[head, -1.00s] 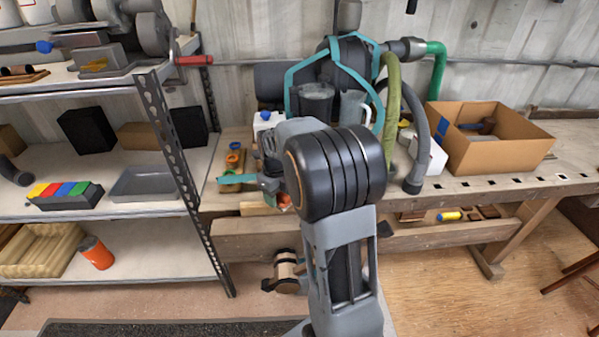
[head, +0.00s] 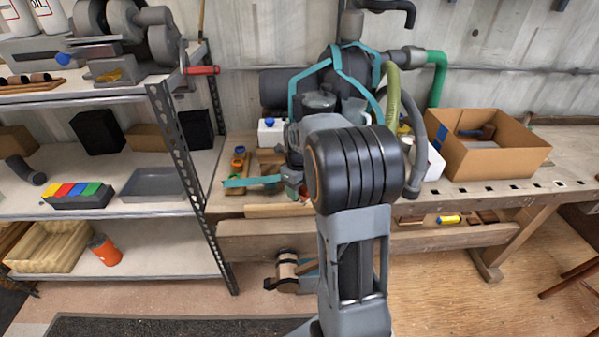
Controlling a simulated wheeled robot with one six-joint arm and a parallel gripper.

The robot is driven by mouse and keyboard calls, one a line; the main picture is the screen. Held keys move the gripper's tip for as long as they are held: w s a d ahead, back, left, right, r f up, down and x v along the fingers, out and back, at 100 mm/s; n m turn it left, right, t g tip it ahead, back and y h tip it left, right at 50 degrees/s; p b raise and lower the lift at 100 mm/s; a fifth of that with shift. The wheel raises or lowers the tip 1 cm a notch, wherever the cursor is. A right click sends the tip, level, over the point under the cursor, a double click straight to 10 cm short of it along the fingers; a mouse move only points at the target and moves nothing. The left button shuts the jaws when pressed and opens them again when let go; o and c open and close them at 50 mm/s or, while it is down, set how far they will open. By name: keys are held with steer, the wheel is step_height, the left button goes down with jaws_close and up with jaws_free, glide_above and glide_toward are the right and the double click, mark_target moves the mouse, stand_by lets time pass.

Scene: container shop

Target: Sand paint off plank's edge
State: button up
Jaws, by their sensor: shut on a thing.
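A plank with a teal painted edge (head: 252,181) lies at the front of the workbench, left of my arm. Its right end is hidden behind my gripper. My gripper (head: 292,184) is at the right end of the visible teal strip, largely hidden by my own wrist. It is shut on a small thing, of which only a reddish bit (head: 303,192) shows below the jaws. I cannot tell whether that thing touches the plank or what its shape is.
The workbench (head: 470,192) carries an open cardboard box (head: 500,160) at right and a machine with hoses (head: 418,140) behind my arm. Small coloured jars (head: 238,158) and a white bottle (head: 271,132) stand behind the plank. A metal shelf (head: 150,210) stands close on the left.

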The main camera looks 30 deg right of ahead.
steer(key=shift+r+p, duration=1.5)
steer(key=shift+r, duration=0.7)
